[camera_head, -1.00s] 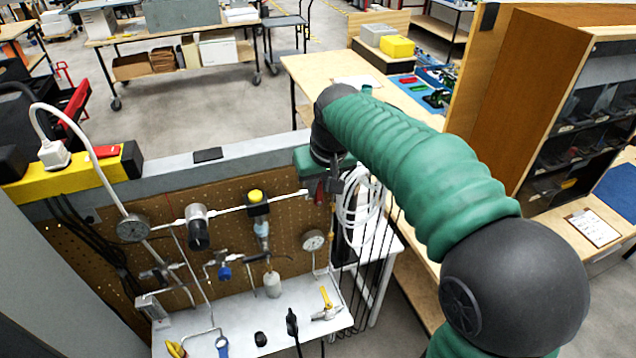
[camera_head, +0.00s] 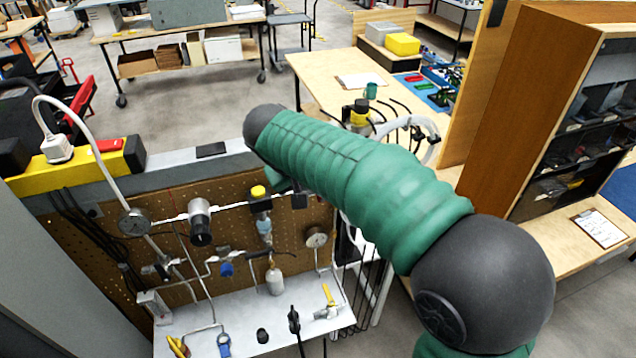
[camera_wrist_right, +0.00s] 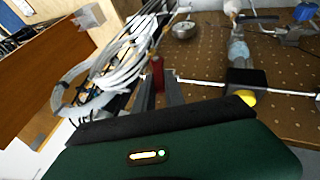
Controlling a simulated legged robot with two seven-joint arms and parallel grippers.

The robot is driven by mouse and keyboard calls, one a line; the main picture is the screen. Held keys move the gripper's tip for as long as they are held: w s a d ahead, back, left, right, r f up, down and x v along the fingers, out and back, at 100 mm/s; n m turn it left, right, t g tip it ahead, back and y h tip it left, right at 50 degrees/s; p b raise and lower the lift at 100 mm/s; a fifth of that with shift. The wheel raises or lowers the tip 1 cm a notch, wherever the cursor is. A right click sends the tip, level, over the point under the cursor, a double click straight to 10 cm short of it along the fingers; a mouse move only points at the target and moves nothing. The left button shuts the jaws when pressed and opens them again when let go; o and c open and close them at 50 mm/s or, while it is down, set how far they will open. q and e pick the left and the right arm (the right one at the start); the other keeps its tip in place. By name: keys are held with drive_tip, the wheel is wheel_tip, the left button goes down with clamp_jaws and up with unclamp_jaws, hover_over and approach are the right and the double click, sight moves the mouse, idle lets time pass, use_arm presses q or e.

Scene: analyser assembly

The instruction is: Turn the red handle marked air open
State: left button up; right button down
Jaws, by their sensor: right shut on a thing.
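The red handle (camera_wrist_right: 157,70) shows in the right wrist view, at the end of the thin pale pipe on the pegboard. My right gripper (camera_wrist_right: 160,84) has its two dark fingers on either side of the handle and is shut on it. Any marking on the handle is too small to read. In the head view my green right arm reaches in from the right and hides the handle. My left gripper is in neither view.
The pegboard (camera_head: 165,267) carries pipes, gauges (camera_head: 316,237) and a yellow-topped valve (camera_head: 258,192). A coiled white hose (camera_wrist_right: 122,62) hangs close beside the gripper. A white shelf (camera_head: 270,318) holding a yellow-handled valve (camera_head: 328,300) lies below.

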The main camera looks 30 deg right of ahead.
drive_tip(key=shift+w+a+f+n+g+h+b, duration=0.15)
drive_tip(key=shift+a+f+n+h+b, duration=0.5)
drive_tip(key=shift+h+b, duration=0.95)
drive_tip(key=shift+w+a+f+n+g+h+b, duration=0.1)
drive_tip(key=shift+a+f+n+h+b, duration=0.6)
drive_tip(key=shift+h, duration=1.35)
drive_tip(key=shift+w+a+f+n+g+h+b, duration=0.15)
drive_tip(key=shift+a+f+n+h+b, duration=0.15)
drive_tip(key=shift+f+h+b, duration=1)
drive_tip(key=shift+r+h, duration=0.35)
drive_tip(key=shift+h, duration=0.2)
drive_tip(key=c, duration=1.5)
unclamp_jaws()
drive_tip(key=shift+o, duration=0.5)
drive_tip(key=shift+a+r, duration=0.1)
drive_tip(key=shift+r, duration=0.05)
